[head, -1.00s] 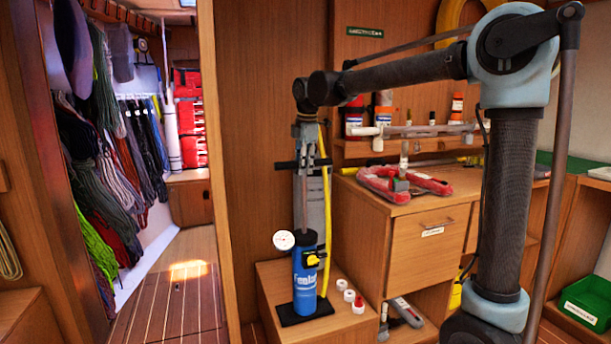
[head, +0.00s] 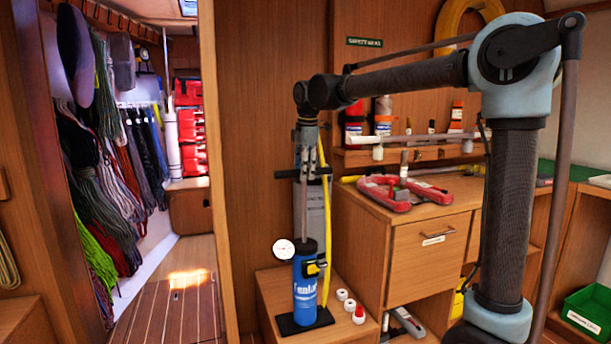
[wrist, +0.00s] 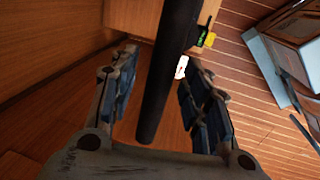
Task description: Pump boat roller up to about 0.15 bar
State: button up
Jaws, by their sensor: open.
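A blue hand pump (head: 305,285) stands upright on a low wooden step, on a black foot plate. Its rod is raised, with a black T-handle (head: 288,175) on top. A round white gauge (head: 283,249) is at its left; the needle reading is too small to tell. A yellow hose (head: 327,210) runs up beside the pump. My gripper (head: 306,155) is open, pointing down at the handle. In the wrist view a black bar, seemingly the handle (wrist: 165,80), passes between the open fingers (wrist: 160,85). Contact cannot be told. I cannot identify the boat roller with certainty.
White and red caps (head: 350,304) lie right of the pump on the step. A wooden cabinet (head: 415,270) bears a red curved item (head: 388,196). Bottles stand on a shelf behind. Coiled lines (head: 90,190) hang at left. A green bin (head: 590,303) is at right.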

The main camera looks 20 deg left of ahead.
notch_tip(320, 180, up, 10)
jog(key=s+d, duration=0.1)
jog(key=shift+s+d, duration=0.15)
jog(key=shift+s, duration=0.1)
jog(key=shift+r, duration=0.1)
jog(key=shift+c, duration=0.2)
notch_tip(320, 180, up, 5)
jog(key=s, duration=0.2)
jog(key=w+f, duration=0.1)
jog(key=f, duration=0.4)
jog(key=w+a+f, duration=0.1)
jog(key=f, duration=0.5)
jog(key=w+a+f, duration=0.1)
jog(key=f, duration=0.5)
jog(key=shift+a, duration=0.25)
grip_shut()
